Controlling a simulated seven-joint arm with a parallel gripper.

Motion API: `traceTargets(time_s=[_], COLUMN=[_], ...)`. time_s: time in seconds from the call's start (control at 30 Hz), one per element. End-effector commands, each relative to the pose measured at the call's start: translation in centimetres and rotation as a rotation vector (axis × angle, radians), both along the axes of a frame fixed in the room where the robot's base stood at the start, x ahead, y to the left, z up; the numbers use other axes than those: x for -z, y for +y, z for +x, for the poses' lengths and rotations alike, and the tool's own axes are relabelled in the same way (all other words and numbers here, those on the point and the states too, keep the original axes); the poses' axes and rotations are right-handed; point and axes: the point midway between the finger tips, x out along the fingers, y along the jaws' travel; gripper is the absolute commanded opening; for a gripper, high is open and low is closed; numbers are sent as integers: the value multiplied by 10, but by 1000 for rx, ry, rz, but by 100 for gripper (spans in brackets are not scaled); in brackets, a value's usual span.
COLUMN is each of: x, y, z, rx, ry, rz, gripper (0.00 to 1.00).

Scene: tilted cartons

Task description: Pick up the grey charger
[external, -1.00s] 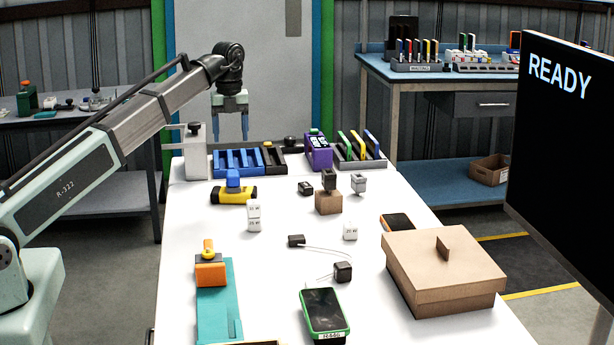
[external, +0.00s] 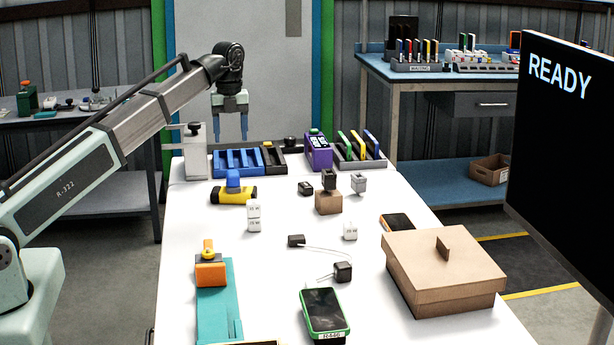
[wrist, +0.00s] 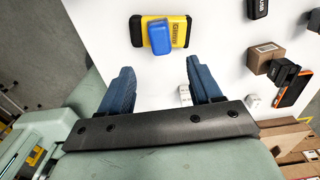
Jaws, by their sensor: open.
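The grey charger (external: 358,183) is a small grey block with a lighter top, on the white table to the right of a small cardboard cube. In the wrist view what looks like the same charger (wrist: 315,19) is cut by the right edge. My gripper (external: 231,130) hangs high over the far left part of the table, fingers down, well left of and above the charger. Its two blue fingers (wrist: 158,72) are apart with nothing between them.
The cardboard cube (external: 328,204) carries a black adapter (external: 329,178). Another black adapter (external: 305,188) lies left of it. A yellow meter (external: 232,196) with a blue block, stacked white chargers (external: 254,224), a purple device (external: 318,150) and a lidded carton (external: 440,272) stand around.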

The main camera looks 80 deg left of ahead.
Motion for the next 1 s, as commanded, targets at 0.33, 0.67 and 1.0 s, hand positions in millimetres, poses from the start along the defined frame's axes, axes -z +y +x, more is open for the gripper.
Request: traceTargets(time_s=[0.33, 0.67, 1.0], x=[10, 23, 30], y=[-36, -63, -69], z=[34, 123, 205], rx=[69, 166, 115], ry=[12, 46, 63], rz=[-9, -33, -38], gripper=[64, 64, 64])
